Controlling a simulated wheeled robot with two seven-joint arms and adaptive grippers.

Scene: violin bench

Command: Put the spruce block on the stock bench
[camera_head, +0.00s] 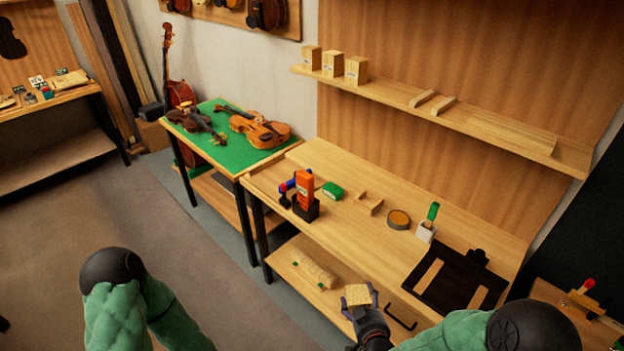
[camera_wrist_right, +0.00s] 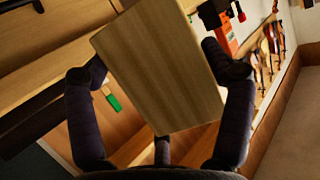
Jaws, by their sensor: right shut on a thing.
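The spruce block (camera_head: 358,294) is a pale wooden block held in my right gripper (camera_head: 360,305), in front of the bench's front edge in the head view. In the right wrist view the block (camera_wrist_right: 160,65) fills the middle, with dark fingers on both sides of it. My right gripper (camera_wrist_right: 158,80) is shut on it. A long wooden bench (camera_head: 350,235) stands along the wall; whether it is the stock bench, I cannot tell. My left arm shows at lower left in the head view, but its gripper is out of view.
A green-topped table (camera_head: 225,150) holds violins. A wall shelf (camera_head: 470,121) carries several blocks.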

